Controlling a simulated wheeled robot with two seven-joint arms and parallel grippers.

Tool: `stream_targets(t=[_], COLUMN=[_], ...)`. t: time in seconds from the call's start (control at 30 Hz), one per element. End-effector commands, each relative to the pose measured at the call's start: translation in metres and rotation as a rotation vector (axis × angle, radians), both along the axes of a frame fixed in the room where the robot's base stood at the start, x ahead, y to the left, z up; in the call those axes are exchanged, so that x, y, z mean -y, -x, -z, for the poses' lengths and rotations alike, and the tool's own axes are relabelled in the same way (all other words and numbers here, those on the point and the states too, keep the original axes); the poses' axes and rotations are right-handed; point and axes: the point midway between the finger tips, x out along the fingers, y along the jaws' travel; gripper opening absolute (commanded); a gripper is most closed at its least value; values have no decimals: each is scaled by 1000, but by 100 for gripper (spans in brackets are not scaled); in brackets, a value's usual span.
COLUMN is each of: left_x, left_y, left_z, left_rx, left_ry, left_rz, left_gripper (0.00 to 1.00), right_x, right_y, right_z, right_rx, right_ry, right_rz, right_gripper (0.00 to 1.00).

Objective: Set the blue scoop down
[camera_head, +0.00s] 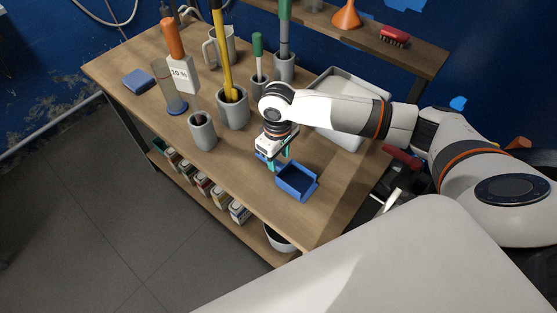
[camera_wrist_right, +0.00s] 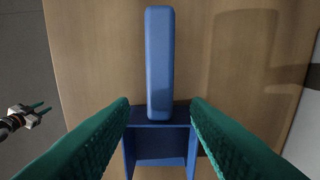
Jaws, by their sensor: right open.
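The blue scoop (camera_head: 297,182) rests on the wooden table near its front edge, its open box-shaped end towards the right. Its handle lies partly hidden under my right gripper (camera_head: 277,163). In the right wrist view the scoop's long blue handle (camera_wrist_right: 160,60) runs up the picture, and its box end is partly hidden low between the fingers. My right gripper (camera_wrist_right: 160,112) is open, with a teal finger on each side of the scoop and gaps between. A small gripper, my left one (camera_wrist_right: 38,110), shows over the floor in the right wrist view, too small to judge.
Grey cups with tools, one (camera_head: 202,131) near the front edge, stand left of the gripper. A white tray (camera_head: 340,90) lies behind my right arm. A blue block (camera_head: 138,79) sits at the far left. A shelf (camera_head: 420,58) is at the back. Bare table (camera_head: 330,205) lies right of the scoop.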

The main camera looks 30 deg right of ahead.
Motion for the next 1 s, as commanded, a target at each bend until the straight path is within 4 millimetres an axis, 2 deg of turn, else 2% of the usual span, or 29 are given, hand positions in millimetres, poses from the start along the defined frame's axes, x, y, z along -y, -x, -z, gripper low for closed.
stream_targets(t=[0.2,0.43,0.6,1.0], left_x=[0,-1,-1,-1], left_y=[-1,-2,-2,-2], left_z=[4,6,6,6], left_rx=[2,2,3,3], left_ry=[-1,-1,0,0], left_rz=[0,0,0,0], left_gripper=[36,36,36,36], right_x=[0,-1,-1,-1], right_y=[-2,-2,-2,-1], right_z=[-50,-87,-97,-97], right_rx=[6,3,1,0], right_ry=[-1,-1,-1,-1], right_rz=[0,2,1,1], right_gripper=[43,43,43,43])
